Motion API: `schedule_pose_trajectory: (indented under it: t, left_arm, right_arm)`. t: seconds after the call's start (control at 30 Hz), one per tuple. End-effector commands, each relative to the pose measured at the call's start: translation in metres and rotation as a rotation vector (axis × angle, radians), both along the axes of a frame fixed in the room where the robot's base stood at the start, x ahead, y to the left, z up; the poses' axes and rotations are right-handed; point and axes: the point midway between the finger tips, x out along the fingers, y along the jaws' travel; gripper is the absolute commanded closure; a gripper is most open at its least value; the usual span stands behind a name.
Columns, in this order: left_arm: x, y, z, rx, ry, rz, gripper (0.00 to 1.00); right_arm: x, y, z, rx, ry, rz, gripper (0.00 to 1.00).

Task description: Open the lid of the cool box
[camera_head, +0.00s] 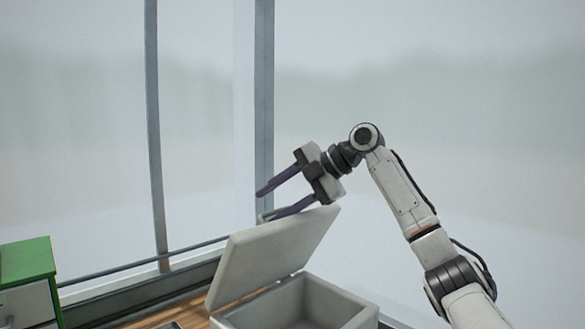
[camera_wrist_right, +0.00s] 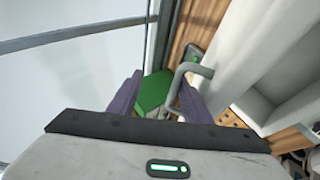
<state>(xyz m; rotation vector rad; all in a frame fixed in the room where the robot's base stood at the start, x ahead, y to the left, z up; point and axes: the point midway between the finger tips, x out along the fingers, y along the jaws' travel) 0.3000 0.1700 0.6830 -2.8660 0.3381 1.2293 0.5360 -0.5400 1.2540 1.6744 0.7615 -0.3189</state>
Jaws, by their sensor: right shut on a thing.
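The cool box (camera_head: 345,306) is a pale grey box at the bottom of the head view, its hollow inside showing. Its lid (camera_head: 275,250) is raised and leans up at a steep tilt on the box's left side. A thin grey bar handle (camera_head: 263,215) sits near the lid's upper edge; it also shows in the right wrist view (camera_wrist_right: 179,82). My right gripper (camera_head: 263,204) reaches in over the lid's top edge, its purple fingers around the handle. In the wrist view the handle lies between the fingers, near the right one. My left gripper is not in view.
A green-topped white cabinet (camera_head: 28,262) stands at the far left. Window posts and a low rail (camera_head: 150,270) run behind the box. Wooden floor (camera_head: 180,310) shows beside the box.

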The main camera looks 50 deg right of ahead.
Motion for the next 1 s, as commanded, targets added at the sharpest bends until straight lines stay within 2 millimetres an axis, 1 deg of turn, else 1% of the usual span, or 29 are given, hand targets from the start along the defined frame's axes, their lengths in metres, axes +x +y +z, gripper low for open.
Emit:
schedule_pose_trajectory:
  t: [0.03, 0.3, 0.53, 0.57, 0.6, 0.63, 0.8, 1.0]
  left_arm:
    - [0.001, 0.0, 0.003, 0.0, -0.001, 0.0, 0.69]
    - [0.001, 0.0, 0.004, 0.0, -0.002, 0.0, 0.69]
    - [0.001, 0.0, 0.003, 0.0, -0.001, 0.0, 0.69]
    - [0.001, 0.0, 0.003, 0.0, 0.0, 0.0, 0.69]
    - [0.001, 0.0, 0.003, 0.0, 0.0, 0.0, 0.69]
    - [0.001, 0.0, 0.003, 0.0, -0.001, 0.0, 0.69]
    - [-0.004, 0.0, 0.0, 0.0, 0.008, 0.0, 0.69]
    - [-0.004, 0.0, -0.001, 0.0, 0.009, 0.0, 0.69]
  right_arm:
    - [-0.008, -0.02, 0.035, -0.022, -0.078, -0.045, 0.71]
    - [-0.012, -0.024, 0.052, -0.023, -0.078, -0.041, 0.55]
    - [-0.018, -0.027, 0.067, -0.023, -0.08, -0.037, 0.43]
    - [-0.018, -0.028, 0.069, -0.023, -0.079, -0.037, 0.5]
    - [-0.019, -0.028, 0.071, -0.022, -0.079, -0.036, 0.77]
    - [-0.019, -0.028, 0.072, -0.022, -0.077, -0.035, 0.83]
    - [-0.021, -0.028, 0.078, -0.019, -0.069, -0.028, 0.83]
    - [-0.023, -0.03, 0.079, -0.018, -0.062, -0.028, 0.83]
